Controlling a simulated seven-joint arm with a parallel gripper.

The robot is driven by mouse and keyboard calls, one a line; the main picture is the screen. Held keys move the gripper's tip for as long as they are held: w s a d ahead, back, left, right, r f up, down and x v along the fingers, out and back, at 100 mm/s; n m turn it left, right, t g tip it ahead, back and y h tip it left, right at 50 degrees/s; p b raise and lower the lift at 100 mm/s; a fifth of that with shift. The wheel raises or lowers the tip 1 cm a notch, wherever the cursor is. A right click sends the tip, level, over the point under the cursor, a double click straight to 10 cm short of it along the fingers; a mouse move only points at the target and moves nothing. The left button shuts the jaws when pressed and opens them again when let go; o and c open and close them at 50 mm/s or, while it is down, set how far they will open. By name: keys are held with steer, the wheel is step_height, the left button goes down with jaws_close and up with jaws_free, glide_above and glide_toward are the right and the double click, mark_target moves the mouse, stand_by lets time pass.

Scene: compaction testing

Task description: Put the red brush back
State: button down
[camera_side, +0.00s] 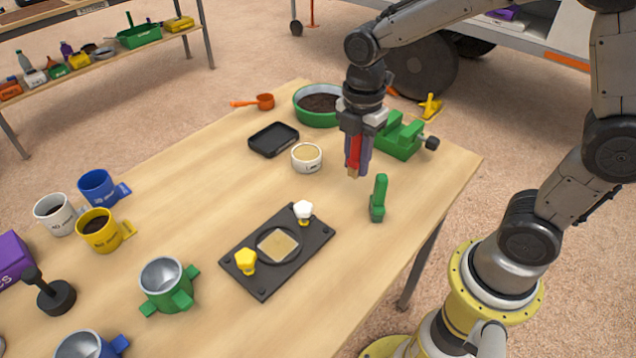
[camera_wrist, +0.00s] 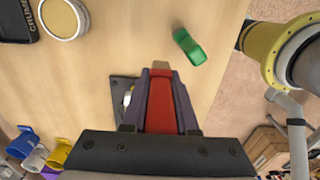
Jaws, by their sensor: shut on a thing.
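My gripper (camera_side: 356,160) is shut on the red brush (camera_side: 353,152) and holds it above the table, near its right side. In the wrist view the red brush (camera_wrist: 160,100) sits between the two dark fingers of my gripper (camera_wrist: 160,95), with a tan tip pointing away from the palm. In the side view the brush hangs roughly upright with its tan end downward. No obvious holder for the red brush can be made out.
A white round tin (camera_side: 307,158) and a black tray (camera_side: 273,139) lie left of my gripper. A green vise (camera_side: 400,138) and a green bowl of soil (camera_side: 318,106) are behind. A black plate (camera_side: 246,270) with yellow and white knobs lies in front. Table between tin and mugs is clear.

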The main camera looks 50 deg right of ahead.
steer(key=w+f, duration=0.2)
steer(key=w, duration=0.2)
glide_above(318, 194)
step_height(318, 194, down, 5)
steer(key=shift+s+f, duration=0.15)
steer(key=shift+f, duration=1.7)
steer(key=shift+f, duration=0.15)
steer(key=c, duration=0.7)
jaws_free()
step_height(318, 194, up, 12)
steer(key=shift+r, duration=0.25)
